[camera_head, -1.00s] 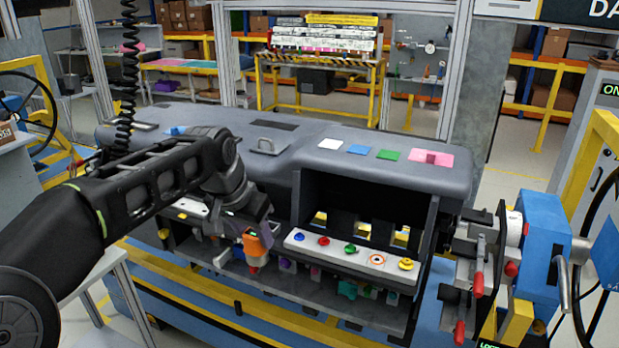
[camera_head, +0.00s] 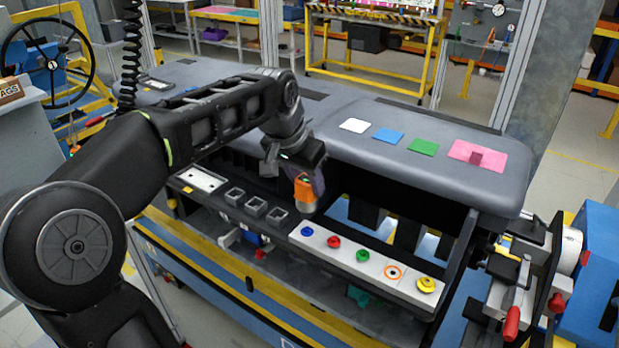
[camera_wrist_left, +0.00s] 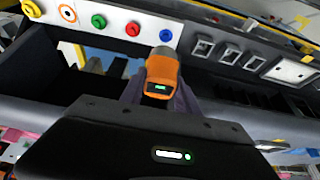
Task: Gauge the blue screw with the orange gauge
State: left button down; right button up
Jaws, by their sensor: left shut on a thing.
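The blue screw (camera_head: 307,231) stands at the left end of the white strip, and it also shows in the left wrist view (camera_wrist_left: 166,35). My left gripper (camera_head: 307,182) is shut on the orange gauge (camera_head: 304,191). The gauge, with a small green display, is between my fingers in the left wrist view (camera_wrist_left: 161,72). In the head view it hangs tilted just above the blue screw; in the left wrist view its far end is close to the screw. They look apart, but the gap is hard to judge. My right gripper is out of view.
The white strip (camera_head: 346,264) also holds a red screw (camera_head: 334,242), a green screw (camera_head: 363,255), an orange ring mark (camera_head: 393,272) and a yellow screw (camera_head: 427,285). Grey square sockets (camera_head: 256,206) lie to its left. The grey dashboard top (camera_head: 330,112) overhangs behind.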

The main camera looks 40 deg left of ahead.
aim_at(302, 199)
pick_arm(q)
jog(key=shift+f, duration=0.1)
jog(key=shift+f+b, duration=3.2)
jog(key=shift+f, duration=0.5)
jog(key=shift+f, duration=0.2)
jog(key=c, duration=0.8)
grip_release()
jog(key=shift+r, duration=0.1)
jog(key=v, duration=0.7)
jog(key=shift+s+r+b, duration=0.15)
jog(key=shift+r+b, duration=0.2)
